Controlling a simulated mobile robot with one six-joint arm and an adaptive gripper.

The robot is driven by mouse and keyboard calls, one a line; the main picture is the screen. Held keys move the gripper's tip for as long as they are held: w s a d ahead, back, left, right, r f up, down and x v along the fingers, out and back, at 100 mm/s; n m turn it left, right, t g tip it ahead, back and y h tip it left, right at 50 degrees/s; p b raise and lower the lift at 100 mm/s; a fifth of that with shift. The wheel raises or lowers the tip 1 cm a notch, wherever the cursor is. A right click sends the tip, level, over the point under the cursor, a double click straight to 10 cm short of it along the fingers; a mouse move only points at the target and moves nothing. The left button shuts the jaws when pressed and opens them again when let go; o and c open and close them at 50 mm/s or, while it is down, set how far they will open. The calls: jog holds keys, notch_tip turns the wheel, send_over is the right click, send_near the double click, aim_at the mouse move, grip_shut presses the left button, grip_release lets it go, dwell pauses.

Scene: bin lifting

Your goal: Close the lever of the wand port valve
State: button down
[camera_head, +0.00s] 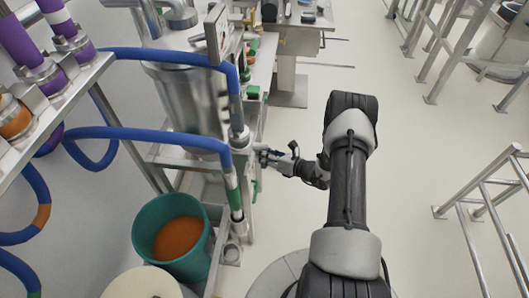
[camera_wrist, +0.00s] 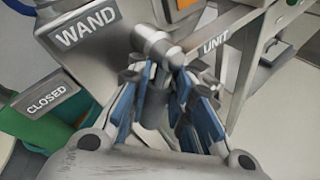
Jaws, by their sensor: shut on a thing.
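The wand port valve (camera_head: 239,140) is on the steel pipework left of my arm in the head view, where blue hoses meet the pipe. My gripper (camera_head: 266,156) reaches it from the right. In the wrist view my gripper (camera_wrist: 163,95) has its blue-padded fingers shut on the grey metal lever (camera_wrist: 153,44), whose rounded end shows above the fingertips. A grey plate marked "WAND" (camera_wrist: 84,38) and a plate marked "CLOSED" (camera_wrist: 46,98) lie left of the fingers. The valve body is mostly hidden behind the fingers.
A green bin (camera_head: 145,235) with orange powder stands below left of the valve. Blue hoses (camera_head: 150,133) run left of it. A "UNIT" label (camera_wrist: 216,46) is on a bar right of the fingers. Metal railings (camera_head: 485,205) stand at right; the floor between is clear.

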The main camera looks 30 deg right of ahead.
jog(key=m+g, duration=0.1)
jog(key=s+r+m+g+y+p, duration=0.1)
jog(key=m+g, duration=0.1)
jog(key=shift+a+r, duration=0.1)
jog(key=shift+a, duration=0.1)
jog(key=m+g, duration=0.1)
jog(key=g, duration=0.1)
jog(key=r+m+g+y, duration=0.1)
jog(key=m, duration=0.1)
jog(key=shift+s+a+r+m+g+y+p, duration=0.1)
jog(key=shift+a+r+m+g+y+p, duration=0.05)
jog(key=shift+m+g+y+p, duration=0.2)
dwell(0.5)
jog(key=c, duration=1.4)
grip_release()
jog(key=shift+c, duration=0.2)
jog(key=shift+r, duration=0.1)
jog(key=v, duration=1.2)
